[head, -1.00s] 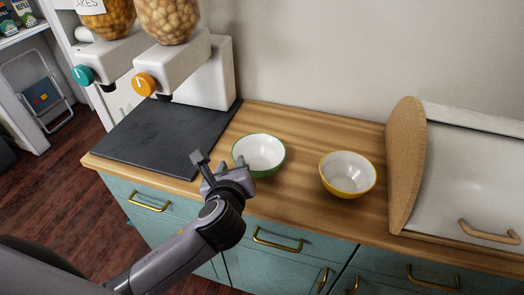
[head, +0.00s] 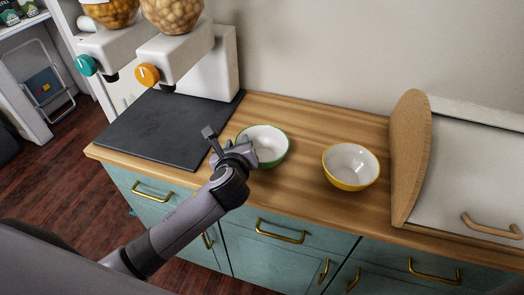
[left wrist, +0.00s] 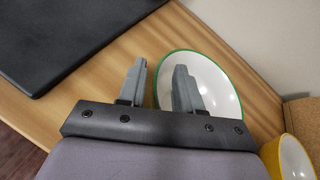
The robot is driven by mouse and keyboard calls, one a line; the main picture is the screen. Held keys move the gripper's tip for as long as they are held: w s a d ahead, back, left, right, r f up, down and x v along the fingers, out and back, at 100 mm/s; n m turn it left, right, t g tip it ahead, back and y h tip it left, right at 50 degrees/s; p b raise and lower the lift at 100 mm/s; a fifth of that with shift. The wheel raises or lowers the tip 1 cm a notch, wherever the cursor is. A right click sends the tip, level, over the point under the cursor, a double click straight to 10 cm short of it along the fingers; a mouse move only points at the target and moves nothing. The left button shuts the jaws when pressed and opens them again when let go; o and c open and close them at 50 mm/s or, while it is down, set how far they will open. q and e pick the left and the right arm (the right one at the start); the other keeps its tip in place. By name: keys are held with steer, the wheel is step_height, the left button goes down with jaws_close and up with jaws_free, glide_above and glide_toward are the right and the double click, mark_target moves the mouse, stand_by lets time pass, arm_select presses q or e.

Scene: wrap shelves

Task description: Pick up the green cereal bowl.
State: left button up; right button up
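The green cereal bowl (head: 265,141), white inside with a green rim, stands upright on the wooden counter. My left gripper (head: 228,141) is at the bowl's left side, open, with its fingers apart. In the left wrist view, one finger of the gripper (left wrist: 160,88) overlaps the white inside of the green bowl (left wrist: 215,80), and the other finger is left of the rim over bare wood. I cannot tell whether either finger touches the bowl. My right gripper is not in view.
A yellow bowl (head: 350,168) stands to the right on the counter (head: 300,185). A dark slab (head: 165,128) lies to the left. Cereal dispensers (head: 180,55) stand behind it. A bread box (head: 465,170) with a wooden side is at the right. Bare wood surrounds the bowls.

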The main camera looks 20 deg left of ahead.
arm_select(q)
jaws_close()
steer(key=shift+s+f, duration=0.1)
stand_by(1.2)
